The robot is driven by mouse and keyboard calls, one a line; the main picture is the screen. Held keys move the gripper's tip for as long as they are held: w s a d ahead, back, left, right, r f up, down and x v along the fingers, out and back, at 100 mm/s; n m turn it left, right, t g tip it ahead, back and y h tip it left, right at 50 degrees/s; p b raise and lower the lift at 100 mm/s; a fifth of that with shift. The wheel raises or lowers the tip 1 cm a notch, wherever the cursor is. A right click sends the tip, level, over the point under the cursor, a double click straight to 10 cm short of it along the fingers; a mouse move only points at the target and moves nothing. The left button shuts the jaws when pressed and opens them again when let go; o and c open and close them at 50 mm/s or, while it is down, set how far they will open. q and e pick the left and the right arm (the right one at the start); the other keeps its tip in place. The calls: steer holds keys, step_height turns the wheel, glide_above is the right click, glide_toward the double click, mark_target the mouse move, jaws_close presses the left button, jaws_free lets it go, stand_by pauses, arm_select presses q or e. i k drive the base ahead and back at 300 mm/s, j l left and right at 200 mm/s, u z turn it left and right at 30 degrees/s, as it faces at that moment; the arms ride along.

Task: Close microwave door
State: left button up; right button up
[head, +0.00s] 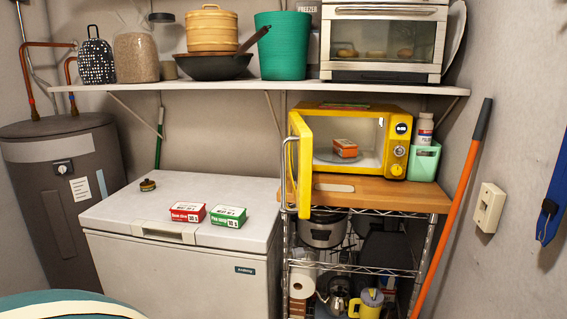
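A yellow microwave (397,150) stands on a wooden board on top of a wire shelf rack, right of centre in the head view. Its yellow-framed door (304,190) stands open, hinged on the left side and swung out toward me. A small orange-red box (345,147) sits inside the cavity on the turntable. A dial and a small display show on the control panel at the right of its front. Neither of my grippers is in the head view.
A white chest freezer (180,264) stands left of the rack, carrying a red box (188,212) and a green box (229,217). A wall shelf (240,86) hangs above the microwave. An orange pole (452,210) leans at the right. A mint holder (424,162) stands beside the microwave.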

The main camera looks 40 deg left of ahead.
mark_target(300, 139)
steer(key=k+j+u, duration=0.1)
steer(key=u, duration=0.25)
steer(key=k+j+u, duration=0.1)
steer(key=j+u, duration=0.35)
steer(key=u, duration=0.3)
steer(key=k, duration=0.05)
